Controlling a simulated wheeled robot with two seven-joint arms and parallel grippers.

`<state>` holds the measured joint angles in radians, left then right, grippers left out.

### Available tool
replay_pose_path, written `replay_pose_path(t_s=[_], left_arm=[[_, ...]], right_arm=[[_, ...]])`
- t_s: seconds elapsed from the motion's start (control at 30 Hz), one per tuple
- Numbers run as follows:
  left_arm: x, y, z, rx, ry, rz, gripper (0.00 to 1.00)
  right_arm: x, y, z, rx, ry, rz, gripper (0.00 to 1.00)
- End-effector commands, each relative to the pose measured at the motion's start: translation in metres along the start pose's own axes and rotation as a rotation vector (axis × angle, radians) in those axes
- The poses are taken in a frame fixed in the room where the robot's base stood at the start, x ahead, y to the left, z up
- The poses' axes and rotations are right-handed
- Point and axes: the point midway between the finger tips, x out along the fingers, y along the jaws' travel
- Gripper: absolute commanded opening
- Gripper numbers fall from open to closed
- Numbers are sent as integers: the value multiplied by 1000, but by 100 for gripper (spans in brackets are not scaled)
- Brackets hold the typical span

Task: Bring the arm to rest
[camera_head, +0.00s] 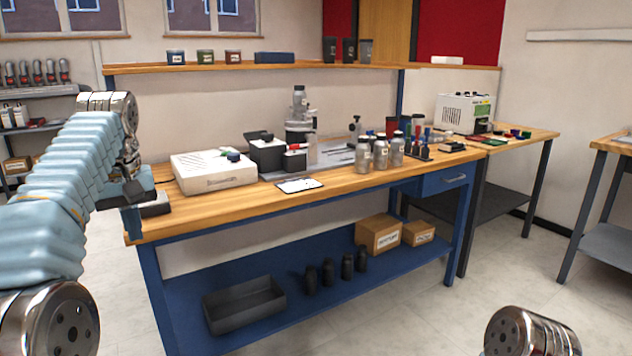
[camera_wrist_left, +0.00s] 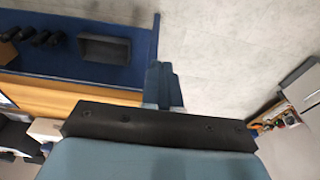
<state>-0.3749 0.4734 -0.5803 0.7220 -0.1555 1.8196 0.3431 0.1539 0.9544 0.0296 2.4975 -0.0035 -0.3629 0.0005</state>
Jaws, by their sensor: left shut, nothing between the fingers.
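My left arm (camera_head: 70,175) comes in from the left, raised and bent, with its forearm wrapped in a pale blue cover. My left gripper (camera_head: 131,215) hangs at the left end of the wooden workbench (camera_head: 330,200). Its fingers also show in the left wrist view (camera_wrist_left: 163,82), close together and empty, seen against the floor and the bench's end. I cannot tell how far they are from the bench edge. Of my right arm, only a metal joint (camera_head: 530,333) shows at the bottom right; its gripper is out of view.
The bench carries a white box (camera_head: 213,171), a black-and-silver device (camera_head: 298,125), a white sheet (camera_head: 299,185) and silver bottles (camera_head: 380,155). A dark tray (camera_head: 243,305) lies on the lower blue shelf. The floor (camera_head: 400,315) in front is clear.

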Motion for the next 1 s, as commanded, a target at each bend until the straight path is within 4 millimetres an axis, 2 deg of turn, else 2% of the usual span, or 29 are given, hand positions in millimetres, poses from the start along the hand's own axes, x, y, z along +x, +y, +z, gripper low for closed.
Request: replay_pose_path(t_s=[0.37, 0.57, 0.67, 0.77, 0.87, 0.9, 1.0], left_arm=[[55, 21, -15, 56, -12, 5, 0], [110, 40, -22, 108, -26, 16, 0], [148, 51, -22, 140, -35, 26, 0], [196, 64, -18, 179, -49, 41, 0], [261, 78, -4, 226, -72, 66, 0], [290, 84, 7, 245, -83, 80, 0], [358, 94, 40, 288, -107, 119, 0]], right_arm=[[0, 0, 0, 0, 0, 0, 43], [0, 0, 0, 0, 0, 0, 43], [0, 0, 0, 0, 0, 0, 43], [0, 0, 0, 0, 0, 0, 43], [0, 0, 0, 0, 0, 0, 43], [0, 0, 0, 0, 0, 0, 43], [0, 0, 0, 0, 0, 0, 43]])
